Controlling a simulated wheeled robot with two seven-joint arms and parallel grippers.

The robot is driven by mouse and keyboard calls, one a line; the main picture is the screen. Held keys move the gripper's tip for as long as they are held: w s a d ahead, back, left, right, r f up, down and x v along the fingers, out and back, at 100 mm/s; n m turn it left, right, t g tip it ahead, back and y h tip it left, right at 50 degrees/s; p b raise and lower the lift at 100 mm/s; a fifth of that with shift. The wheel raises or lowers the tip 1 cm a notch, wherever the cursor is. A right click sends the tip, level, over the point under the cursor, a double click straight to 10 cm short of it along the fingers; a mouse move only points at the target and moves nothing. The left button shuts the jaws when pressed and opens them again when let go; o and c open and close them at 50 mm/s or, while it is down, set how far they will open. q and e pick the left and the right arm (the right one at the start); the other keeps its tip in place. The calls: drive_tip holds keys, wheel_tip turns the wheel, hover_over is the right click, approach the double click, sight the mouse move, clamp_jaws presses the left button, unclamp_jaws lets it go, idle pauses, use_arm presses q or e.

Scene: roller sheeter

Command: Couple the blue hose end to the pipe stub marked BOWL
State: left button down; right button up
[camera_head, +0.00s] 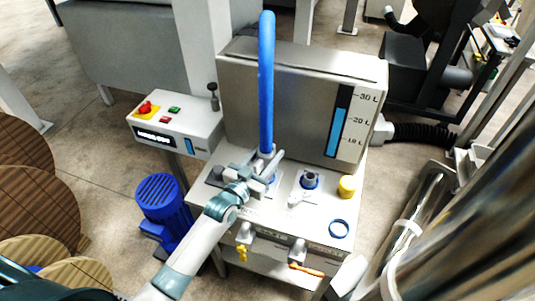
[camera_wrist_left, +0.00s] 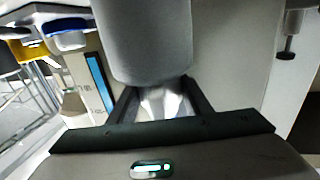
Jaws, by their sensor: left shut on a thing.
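The blue hose (camera_head: 266,85) rises upright in front of the tank, its lower end at my left gripper (camera_head: 264,170). That gripper is shut on the hose end; in the left wrist view a grey cylindrical piece (camera_wrist_left: 143,40) lies at the fingers (camera_wrist_left: 160,105). A stub with a blue ring (camera_head: 310,180) stands on the bench top just right of the gripper. Another blue-ringed fitting (camera_head: 271,182) shows partly behind the gripper, and I cannot tell if the hose end touches it. The stub markings are too small to read. My right gripper is out of view.
A steel tank with a level gauge (camera_head: 338,125) stands behind. A control box (camera_head: 176,122) is at left, above a blue motor (camera_head: 160,196). Valves hang on the front.

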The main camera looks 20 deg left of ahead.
use_arm(q)
drive_tip(key=shift+f+b, duration=0.6)
drive_tip(key=shift+f, duration=0.2)
idle(0.9)
drive_tip(key=c, duration=0.9)
unclamp_jaws()
drive_tip(key=shift+f, duration=0.15)
drive_tip(key=shift+s, duration=0.1)
drive_tip(key=b+v, duration=0.4)
drive_tip(key=v, duration=1.2)
drive_tip(key=shift+s, duration=0.1)
drive_tip(key=shift+s+a, duration=0.15)
drive_tip(key=shift+s, duration=0.35)
drive_tip(key=shift+s, duration=0.1)
